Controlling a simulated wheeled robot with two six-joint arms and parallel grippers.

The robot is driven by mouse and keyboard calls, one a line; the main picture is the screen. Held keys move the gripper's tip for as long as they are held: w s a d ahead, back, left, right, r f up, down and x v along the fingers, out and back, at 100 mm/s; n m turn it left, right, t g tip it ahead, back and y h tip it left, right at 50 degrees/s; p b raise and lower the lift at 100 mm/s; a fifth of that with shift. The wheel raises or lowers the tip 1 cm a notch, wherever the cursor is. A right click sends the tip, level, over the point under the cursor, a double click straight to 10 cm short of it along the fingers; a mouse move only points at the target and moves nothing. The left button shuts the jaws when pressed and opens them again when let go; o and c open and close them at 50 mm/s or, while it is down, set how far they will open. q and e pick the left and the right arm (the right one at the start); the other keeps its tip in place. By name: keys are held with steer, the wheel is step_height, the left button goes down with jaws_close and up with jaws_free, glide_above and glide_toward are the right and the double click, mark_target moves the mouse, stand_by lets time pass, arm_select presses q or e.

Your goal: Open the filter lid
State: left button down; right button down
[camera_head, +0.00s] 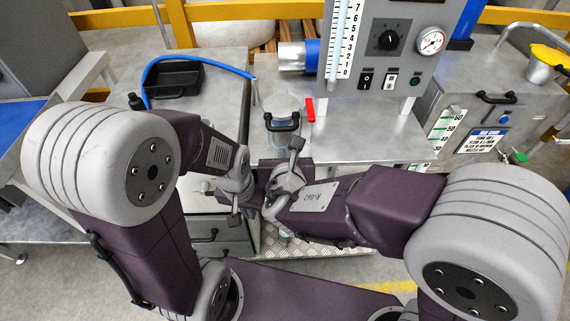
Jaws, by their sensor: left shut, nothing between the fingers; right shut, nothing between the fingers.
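The filter lid appears to be the pale round top (281,103) with a black bar handle (283,123) on its near side, at the front of the metal bench. It looks closed, with a bluish body partly visible below. A red lever (310,109) stands just right of it. My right gripper (295,148) is shut and empty, just below the handle in the picture; I cannot tell whether they touch. My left gripper (236,216) is shut and empty, lower and to the left, in front of the bench drawers. My wrists hide the bench front below the lid.
A black tray (174,78) and a blue hose (205,63) lie on the bench at left. A panel with a gauge (431,41) and switches rises behind right. A metal tank (490,118) with a black handle stands at right. Bare bench top (365,132) lies right of the lid.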

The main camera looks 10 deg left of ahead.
steer(key=w+r+p, duration=0.2)
steer(key=r, duration=0.1)
steer(key=shift+w+a, duration=0.25)
steer(key=shift+a, duration=0.1)
